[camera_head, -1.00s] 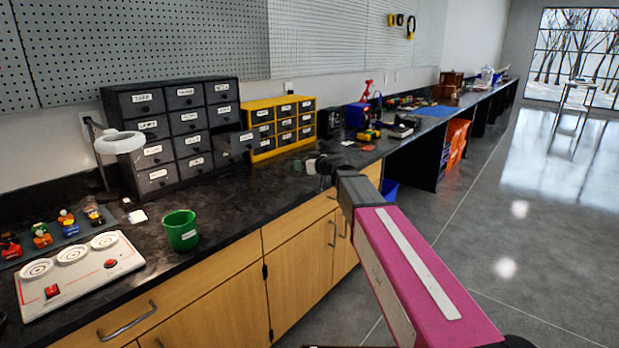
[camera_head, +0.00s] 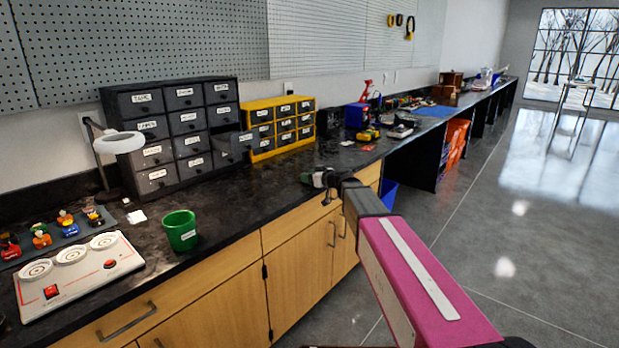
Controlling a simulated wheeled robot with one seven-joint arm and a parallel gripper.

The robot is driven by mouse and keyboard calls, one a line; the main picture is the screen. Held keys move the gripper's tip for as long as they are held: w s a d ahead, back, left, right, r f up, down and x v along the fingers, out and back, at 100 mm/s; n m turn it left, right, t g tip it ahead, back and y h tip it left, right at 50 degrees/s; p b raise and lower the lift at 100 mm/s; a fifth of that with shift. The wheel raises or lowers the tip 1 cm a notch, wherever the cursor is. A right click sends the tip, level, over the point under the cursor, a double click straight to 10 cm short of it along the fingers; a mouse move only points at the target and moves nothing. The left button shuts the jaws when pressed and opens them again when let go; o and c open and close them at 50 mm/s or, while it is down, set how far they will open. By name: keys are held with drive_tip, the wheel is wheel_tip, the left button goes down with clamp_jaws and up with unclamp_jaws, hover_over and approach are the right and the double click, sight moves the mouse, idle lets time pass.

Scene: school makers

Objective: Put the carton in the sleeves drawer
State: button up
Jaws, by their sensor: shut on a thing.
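My gripper (camera_head: 316,179) is above the black counter, to the right of the drawer cabinets and near the counter's front edge. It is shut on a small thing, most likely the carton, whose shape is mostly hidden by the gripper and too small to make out. The dark grey drawer cabinet (camera_head: 172,82) stands against the wall with several labelled drawers. One drawer at its lower right (camera_head: 237,148) is pulled out, beside the yellow cabinet. Its label is too small to read, so I cannot tell whether it is the sleeves drawer. My gripper is apart from it.
A yellow drawer cabinet (camera_head: 262,156) stands close to the open drawer. A green cup (camera_head: 180,231), a white device (camera_head: 76,273) with round wells, small figures and a white lamp (camera_head: 119,143) are at the left. The counter (camera_head: 250,192) before the cabinets is clear.

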drive_tip(key=shift+f, duration=0.15)
drive_tip(key=o, duration=0.9)
